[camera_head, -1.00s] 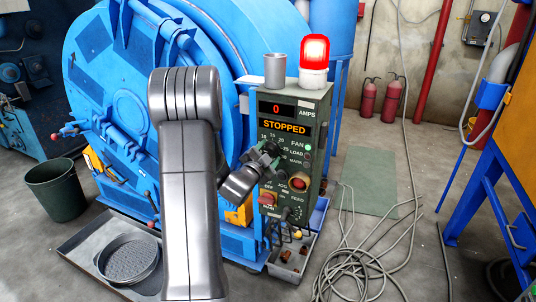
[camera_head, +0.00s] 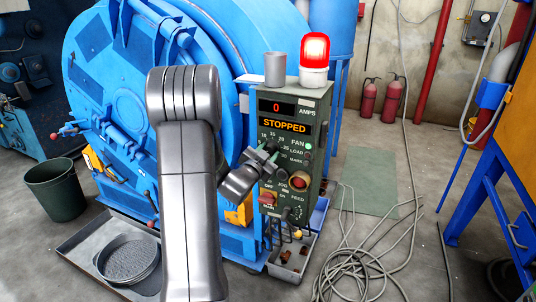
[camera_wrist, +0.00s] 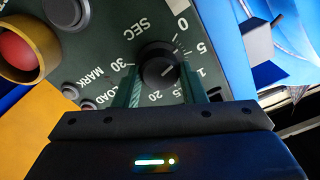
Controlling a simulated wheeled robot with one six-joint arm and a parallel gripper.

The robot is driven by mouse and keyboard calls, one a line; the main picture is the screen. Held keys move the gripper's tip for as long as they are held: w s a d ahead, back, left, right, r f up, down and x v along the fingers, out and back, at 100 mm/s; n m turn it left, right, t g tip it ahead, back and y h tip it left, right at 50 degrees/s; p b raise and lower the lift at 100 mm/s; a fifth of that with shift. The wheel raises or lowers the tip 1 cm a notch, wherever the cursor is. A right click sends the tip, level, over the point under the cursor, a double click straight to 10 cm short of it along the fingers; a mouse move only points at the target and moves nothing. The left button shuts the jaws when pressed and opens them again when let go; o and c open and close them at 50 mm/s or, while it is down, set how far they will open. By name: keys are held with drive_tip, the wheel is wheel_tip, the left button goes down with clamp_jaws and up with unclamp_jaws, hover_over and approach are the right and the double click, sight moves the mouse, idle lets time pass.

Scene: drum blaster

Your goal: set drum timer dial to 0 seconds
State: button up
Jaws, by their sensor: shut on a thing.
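The timer dial (camera_wrist: 160,68) is a round black knob with a white pointer line, seen in the wrist view on a dark green panel. Numbers from 0 to 30 and the word SEC ring it. The pointer aims to the upper right, roughly toward the 5; its exact reading is hard to tell. My gripper (camera_wrist: 161,80) has one green finger on each side of the dial and is shut on it. In the head view my gripper (camera_head: 265,158) is at the control box (camera_head: 290,108) and hides the dial.
The box display reads 0 amps and STOPPED. A red beacon (camera_head: 314,52) and a grey cup (camera_head: 275,69) stand on top. A red button (camera_wrist: 27,52) is near the dial. The blue drum (camera_head: 125,100) is behind, and loose cable (camera_head: 355,262) lies on the floor.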

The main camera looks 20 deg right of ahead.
drive_tip(key=shift+n, duration=1.6)
drive_tip(key=o, duration=1)
drive_tip(key=v, duration=1.4)
drive_tip(key=shift+d, duration=0.1)
